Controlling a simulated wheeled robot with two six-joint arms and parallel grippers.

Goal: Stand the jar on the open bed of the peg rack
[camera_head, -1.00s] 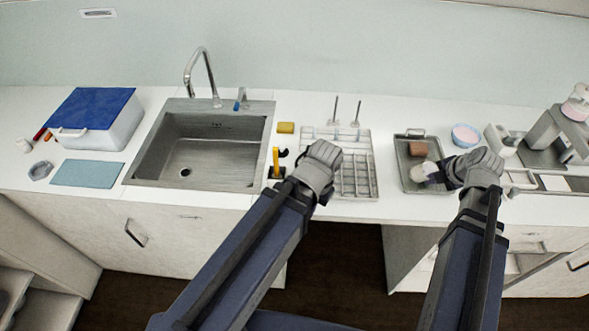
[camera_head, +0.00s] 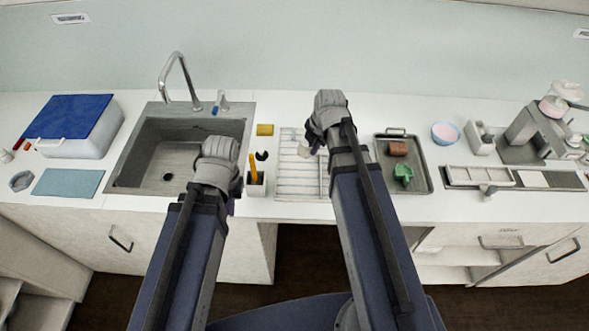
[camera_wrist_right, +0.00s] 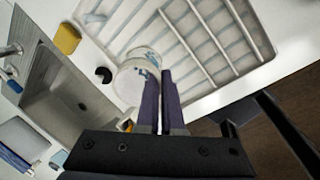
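The white jar (camera_wrist_right: 138,80) with blue marks shows at the fingertips of my right gripper (camera_wrist_right: 163,75) in the wrist view. The fingers are close together on its side and hide part of it. In the head view my right gripper (camera_head: 316,146) is over the peg rack (camera_head: 295,182), with a small part of the jar (camera_head: 305,143) showing beside it. The rack has a white barred bed; its pegs are hidden behind my right arm. Whether the jar touches the rack is unclear. My left gripper (camera_head: 216,165) is by the sink's right edge, its fingers hidden.
A holder (camera_head: 256,184) with a yellow-handled tool and a yellow sponge (camera_head: 265,129) stand left of the rack. Right of it is a metal tray (camera_head: 424,160) with a brown block (camera_head: 398,148) and a green item (camera_head: 403,174). The sink (camera_head: 180,160) lies left.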

